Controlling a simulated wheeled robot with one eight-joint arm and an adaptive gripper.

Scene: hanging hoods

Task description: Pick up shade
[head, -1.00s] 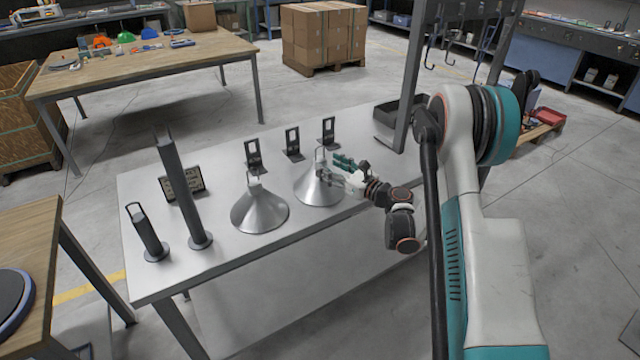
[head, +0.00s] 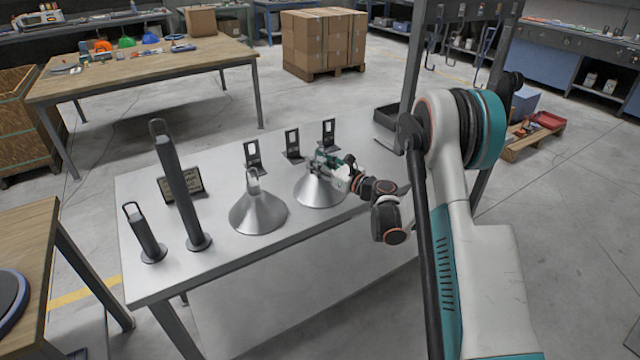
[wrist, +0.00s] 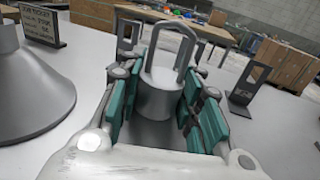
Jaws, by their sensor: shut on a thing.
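Two silver cone-shaped shades stand on the white table. The left shade (head: 258,210) stands free, with a loop handle on top. The right shade (head: 318,192) has my gripper (head: 332,168) at its top. In the wrist view, my gripper (wrist: 158,100) has its teal finger pads on both sides of the right shade's grey neck (wrist: 158,98), below its loop handle. The fingers are shut on the neck. The right shade appears to rest on the table. Its lower cone is mostly hidden in the wrist view by my gripper.
Several black stands, such as the middle one (head: 293,143), are behind the shades. A tall dark post (head: 180,190), a short one (head: 146,235) and a sign (head: 182,186) stand at the left. A black tray (head: 388,118) and a rack upright (head: 412,75) are at the right.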

